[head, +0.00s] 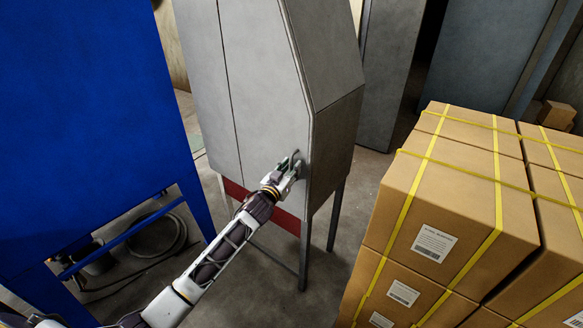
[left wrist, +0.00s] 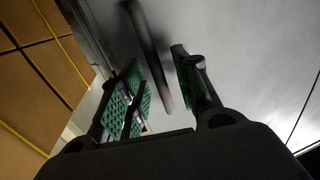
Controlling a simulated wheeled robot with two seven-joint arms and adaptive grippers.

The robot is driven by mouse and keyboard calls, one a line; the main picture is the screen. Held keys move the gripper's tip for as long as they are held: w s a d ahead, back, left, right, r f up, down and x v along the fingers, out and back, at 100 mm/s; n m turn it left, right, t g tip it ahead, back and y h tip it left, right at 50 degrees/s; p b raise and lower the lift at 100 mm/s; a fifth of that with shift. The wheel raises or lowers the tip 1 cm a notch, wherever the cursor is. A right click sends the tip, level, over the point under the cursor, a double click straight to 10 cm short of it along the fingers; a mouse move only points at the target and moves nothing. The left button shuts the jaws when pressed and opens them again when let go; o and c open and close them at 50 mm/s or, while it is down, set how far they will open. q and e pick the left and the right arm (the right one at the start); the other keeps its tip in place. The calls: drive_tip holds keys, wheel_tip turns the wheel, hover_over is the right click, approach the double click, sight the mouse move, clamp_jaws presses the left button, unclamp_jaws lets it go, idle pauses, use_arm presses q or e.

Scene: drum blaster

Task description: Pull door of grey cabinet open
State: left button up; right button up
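The grey cabinet (head: 337,135) stands on legs in the middle of the head view, with a red strip (head: 286,220) under its front. Its door (head: 262,90) looks closed, flush with the front. My left gripper (head: 294,163) is at the lower right part of the door, near its right edge. In the left wrist view, my left gripper (left wrist: 158,68) has its two green-padded fingers apart. A dark bar-shaped handle (left wrist: 147,42) runs between them, with a gap visible to the right finger. Contact with the left finger is unclear. My right gripper is not in view.
Stacked cardboard boxes (head: 455,190) with yellow straps fill the right. A strip of floor (head: 350,215) is free between grey cabinet and boxes.

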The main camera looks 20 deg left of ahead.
use_arm(q)
drive_tip(key=shift+w, duration=0.4)
clamp_jaws()
